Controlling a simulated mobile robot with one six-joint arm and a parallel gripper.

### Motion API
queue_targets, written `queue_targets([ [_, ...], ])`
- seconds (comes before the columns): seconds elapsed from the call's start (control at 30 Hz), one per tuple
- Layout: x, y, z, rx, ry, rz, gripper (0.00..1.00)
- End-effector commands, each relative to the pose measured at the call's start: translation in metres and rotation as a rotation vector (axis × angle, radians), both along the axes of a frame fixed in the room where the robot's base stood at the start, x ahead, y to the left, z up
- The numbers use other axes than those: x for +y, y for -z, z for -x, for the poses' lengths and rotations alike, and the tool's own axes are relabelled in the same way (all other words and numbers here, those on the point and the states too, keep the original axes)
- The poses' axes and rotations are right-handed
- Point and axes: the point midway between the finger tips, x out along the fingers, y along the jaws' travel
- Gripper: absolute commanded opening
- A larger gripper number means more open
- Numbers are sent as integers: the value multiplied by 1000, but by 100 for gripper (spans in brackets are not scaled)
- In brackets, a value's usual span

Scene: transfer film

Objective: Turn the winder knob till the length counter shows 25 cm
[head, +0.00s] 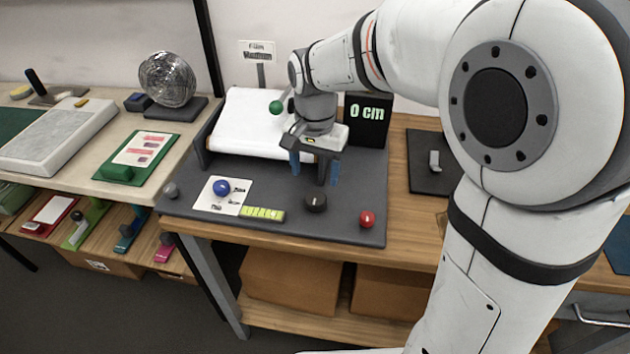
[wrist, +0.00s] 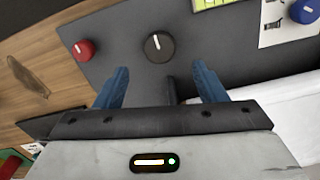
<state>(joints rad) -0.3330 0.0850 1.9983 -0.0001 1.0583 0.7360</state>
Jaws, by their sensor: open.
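The length counter (head: 367,118) is a black panel at the back right of the film machine and reads 0 cm in green. A black round knob with a white mark (head: 316,202) sits on the dark base plate; it also shows in the wrist view (wrist: 158,47), its mark pointing toward the top of the picture. I take it to be the winder knob, though no label on it can be read. My gripper (head: 313,172) hangs above the plate, behind the knob. In the wrist view its blue fingers (wrist: 160,85) are apart and empty, with the knob beyond their tips.
A red knob (head: 367,219) stands to the right and a blue knob (head: 221,187) on a white card to the left. A yellow-green strip (head: 263,214) lies at the plate's front.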

Motion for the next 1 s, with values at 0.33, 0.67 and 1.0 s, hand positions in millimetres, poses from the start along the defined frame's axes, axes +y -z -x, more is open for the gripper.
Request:
queue_targets([
  [0.33,-1,51,1,4,0,2,65],
  [0.67,-1,74,0,0,0,0,65],
  [1.0,-1,74,0,0,0,0,52],
])
